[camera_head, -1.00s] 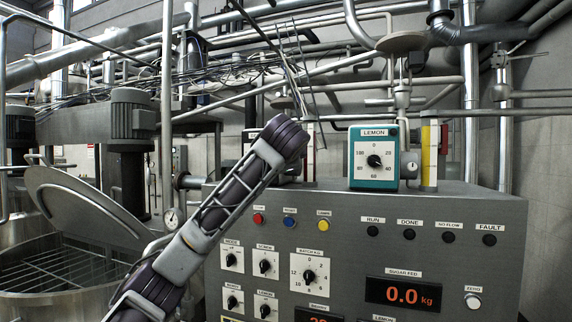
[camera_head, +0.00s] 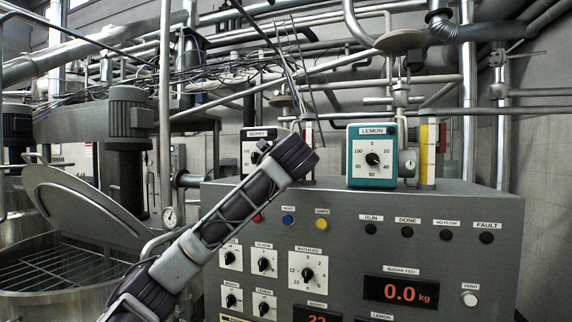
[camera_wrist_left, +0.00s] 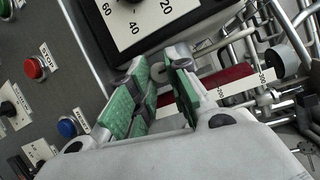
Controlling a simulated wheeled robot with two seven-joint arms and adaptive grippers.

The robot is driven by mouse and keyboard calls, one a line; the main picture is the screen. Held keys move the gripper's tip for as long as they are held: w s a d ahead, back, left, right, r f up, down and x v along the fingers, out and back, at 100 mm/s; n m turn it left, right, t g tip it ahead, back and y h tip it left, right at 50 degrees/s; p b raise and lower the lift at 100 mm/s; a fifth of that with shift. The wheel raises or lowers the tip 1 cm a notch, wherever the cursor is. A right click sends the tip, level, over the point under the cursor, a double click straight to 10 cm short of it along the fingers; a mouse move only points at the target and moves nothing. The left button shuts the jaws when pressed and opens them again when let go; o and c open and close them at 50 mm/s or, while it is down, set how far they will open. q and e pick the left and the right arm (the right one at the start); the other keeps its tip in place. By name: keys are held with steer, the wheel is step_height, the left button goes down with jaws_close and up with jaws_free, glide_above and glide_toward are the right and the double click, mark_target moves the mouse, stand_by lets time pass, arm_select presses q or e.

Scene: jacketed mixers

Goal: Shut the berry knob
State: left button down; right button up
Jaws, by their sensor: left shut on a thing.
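The black dosing box labelled BERRY (camera_head: 250,158) stands on top of the grey panel cabinet, with its dial partly hidden behind my left arm. My left gripper (camera_wrist_left: 158,95) is at the box's edge, with its green pads closed around a small grey round knob (camera_wrist_left: 159,73), which I take as the berry knob. The knob is mostly hidden between the fingers. In the head view the arm covers the fingers and the knob. The box also shows at the top of the wrist view (camera_wrist_left: 160,22). My right gripper is not in view.
A red-filled gauge tube (camera_wrist_left: 222,78) with a number scale is close beside the fingers. The teal LEMON box (camera_head: 371,172) stands to the right on the cabinet (camera_head: 450,205). Panel buttons and dials lie below my arm. Pipes fill the background.

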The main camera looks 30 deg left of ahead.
arm_select(q)
steer(key=shift+f, duration=0.1)
steer(key=c, duration=1.6)
jaws_free()
steer(key=shift+s, duration=0.1)
steer(key=v, duration=1.2)
